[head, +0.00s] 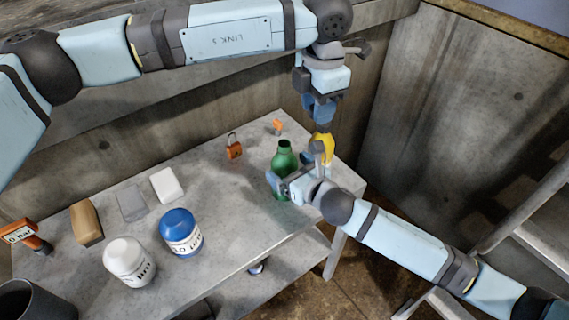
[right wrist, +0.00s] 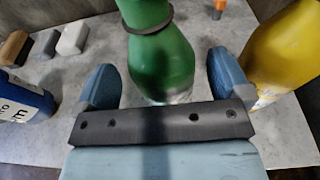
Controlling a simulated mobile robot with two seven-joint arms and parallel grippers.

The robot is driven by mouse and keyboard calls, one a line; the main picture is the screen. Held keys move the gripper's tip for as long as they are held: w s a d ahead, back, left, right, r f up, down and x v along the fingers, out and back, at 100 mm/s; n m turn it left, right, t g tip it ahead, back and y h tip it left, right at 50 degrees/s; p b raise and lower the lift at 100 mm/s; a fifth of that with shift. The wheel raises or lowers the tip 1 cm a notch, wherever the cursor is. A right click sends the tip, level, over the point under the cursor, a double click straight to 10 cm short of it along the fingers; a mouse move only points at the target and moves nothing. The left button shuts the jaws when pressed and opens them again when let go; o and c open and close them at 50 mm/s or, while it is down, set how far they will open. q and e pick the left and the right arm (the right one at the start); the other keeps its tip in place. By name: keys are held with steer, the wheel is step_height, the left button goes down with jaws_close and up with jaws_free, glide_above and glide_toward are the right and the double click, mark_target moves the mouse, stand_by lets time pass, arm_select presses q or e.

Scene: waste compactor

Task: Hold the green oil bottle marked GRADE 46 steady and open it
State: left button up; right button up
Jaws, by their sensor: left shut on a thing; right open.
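The green bottle (head: 285,157) stands upright on the grey table near its right end; no cap shows on its dark mouth, and no GRADE 46 marking is readable. In the right wrist view the green bottle (right wrist: 160,55) has a dark ring around its neck and stands between the spread blue fingers of my right gripper (right wrist: 165,85), which is open. My left gripper (head: 320,118) is right of and above the green bottle, apart from it, just over a yellow bottle (head: 325,148). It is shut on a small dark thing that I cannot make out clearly.
A blue-lidded tub (head: 181,232), a white tub (head: 129,262) and several blocks (head: 132,203) stand on the left of the table (head: 225,195). Concrete walls close off the back and right. The table's middle is clear.

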arm_select(q)
steer(key=shift+r, duration=0.25)
arm_select(e)
steer(key=v, duration=1)
steer(key=s+d+f+n+h, duration=0.2)
steer(key=s+f+n, duration=0.3)
steer(key=n, duration=0.5)
steer(key=s+d+f+n+g+h, duration=0.1)
steer(key=s+d+f+n, duration=0.4)
steer(key=n, duration=0.5)
steer(key=s+d+f+n+g+h, duration=0.1)
steer(key=s+d+f+n+h, duration=0.2)
steer(key=s+f+n, duration=0.3)
steer(key=d+f+n, duration=0.1)
steer(key=f+n, duration=0.1)
steer(key=n, duration=0.2)
steer(key=shift+s+d+n, duration=0.2)
steer(key=shift+s+n, duration=0.15)
steer(key=shift+n, duration=0.05)
arm_select(q)
steer(key=shift+a, duration=0.1)
arm_select(e)
steer(key=shift+r, duration=0.1)
